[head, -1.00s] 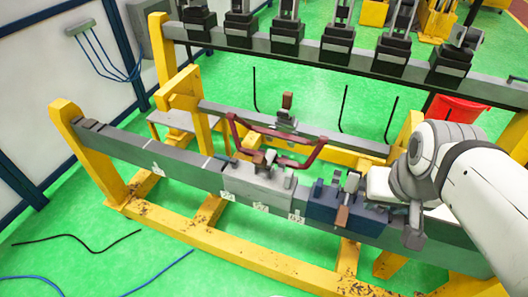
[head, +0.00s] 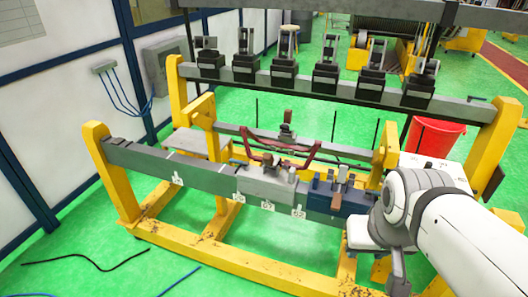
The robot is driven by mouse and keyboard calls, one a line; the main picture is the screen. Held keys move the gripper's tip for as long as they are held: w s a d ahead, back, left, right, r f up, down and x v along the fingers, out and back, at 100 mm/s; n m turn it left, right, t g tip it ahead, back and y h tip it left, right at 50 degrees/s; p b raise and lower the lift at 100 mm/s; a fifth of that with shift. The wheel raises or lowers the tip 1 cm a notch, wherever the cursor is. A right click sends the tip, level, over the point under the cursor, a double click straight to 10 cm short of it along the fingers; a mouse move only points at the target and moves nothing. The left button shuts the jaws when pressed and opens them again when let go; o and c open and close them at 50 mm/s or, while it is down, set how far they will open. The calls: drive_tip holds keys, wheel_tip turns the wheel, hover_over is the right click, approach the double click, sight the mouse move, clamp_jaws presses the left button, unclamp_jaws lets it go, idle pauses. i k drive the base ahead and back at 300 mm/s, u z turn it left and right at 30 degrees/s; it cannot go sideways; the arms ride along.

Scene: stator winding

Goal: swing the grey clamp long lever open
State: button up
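The grey clamp (head: 268,184) sits on the long grey beam of the yellow frame, left of a dark blue clamp (head: 338,199). Small levers stand on the grey clamp's top, too small to tell which is the long one or how it is set. A dark red bent piece (head: 280,147) shows just behind and above the grey clamp. My gripper (head: 366,236) is at the lower right, in front of the beam's right part and apart from the grey clamp. Its fingers are not clear, and my wrist covers the right end of the beam.
The yellow frame (head: 108,172) rests on a green floor. A rear beam (head: 300,85) carries several black clamps. A red bin (head: 435,137) stands at the right behind my arm. Cables lie on the floor at the lower left, where there is free room.

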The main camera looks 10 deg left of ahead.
sight(272, 162)
drive_tip(key=u, duration=0.15)
drive_tip(key=i, duration=1)
drive_tip(key=u, duration=0.05)
